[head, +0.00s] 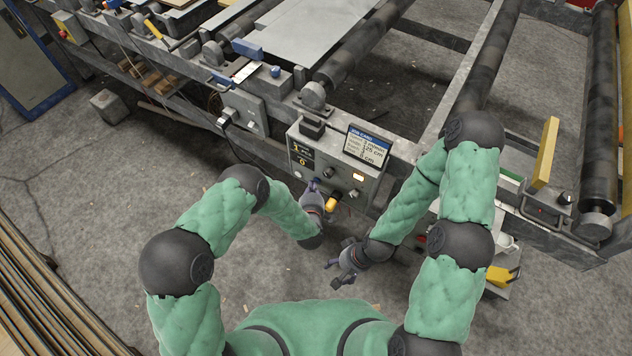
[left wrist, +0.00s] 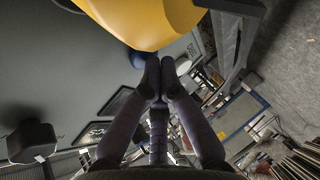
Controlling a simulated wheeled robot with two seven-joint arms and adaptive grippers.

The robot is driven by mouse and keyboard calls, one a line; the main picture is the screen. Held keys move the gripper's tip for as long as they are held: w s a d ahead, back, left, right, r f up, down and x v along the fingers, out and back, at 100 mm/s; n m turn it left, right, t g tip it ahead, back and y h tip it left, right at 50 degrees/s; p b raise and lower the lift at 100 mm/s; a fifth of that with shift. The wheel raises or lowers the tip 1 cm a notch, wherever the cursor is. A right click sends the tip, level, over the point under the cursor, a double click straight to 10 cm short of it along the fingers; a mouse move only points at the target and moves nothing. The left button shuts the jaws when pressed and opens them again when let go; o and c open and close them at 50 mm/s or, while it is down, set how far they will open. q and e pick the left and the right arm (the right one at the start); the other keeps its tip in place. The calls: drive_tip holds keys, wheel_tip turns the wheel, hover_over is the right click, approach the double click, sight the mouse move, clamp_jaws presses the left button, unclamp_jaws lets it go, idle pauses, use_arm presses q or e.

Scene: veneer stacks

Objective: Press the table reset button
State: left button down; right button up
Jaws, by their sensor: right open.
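The grey control panel (head: 308,170) on the front of the machine frame carries dark knobs, a lit button (head: 358,177) and a yellow knob (head: 331,204). No label for the table reset button is readable. My left gripper (head: 314,184) is at the panel's lower left, its fingers pointing up at the panel face. In the left wrist view its fingertips (left wrist: 160,68) are together with nothing between them. A blue round part (left wrist: 138,59) shows just beyond them, partly hidden; contact cannot be told. A large yellow part (left wrist: 145,20) is close above. My right gripper (head: 343,270) is open and empty, below the panel.
A job card (head: 367,144) stands on the panel's right side. A grey box (head: 243,112) is mounted left of the panel. Rollers (head: 360,45) and the metal frame lie behind. A yellow bar (head: 546,152) stands at right. The floor (head: 110,180) at left is mostly open.

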use_arm(q)
drive_tip(key=shift+w+d, duration=0.15)
drive_tip(key=shift+w, duration=0.05)
idle(0.6)
drive_tip(key=shift+s+a, duration=0.55)
drive_tip(key=shift+s, duration=0.2)
drive_tip(key=shift+s+a+p, duration=0.3)
drive_tip(key=shift+s+a, duration=0.45)
drive_tip(key=shift+s, duration=0.25)
drive_tip(key=shift+s+a+p, duration=0.3)
drive_tip(key=shift+s+a, duration=0.4)
drive_tip(key=shift+s, duration=0.3)
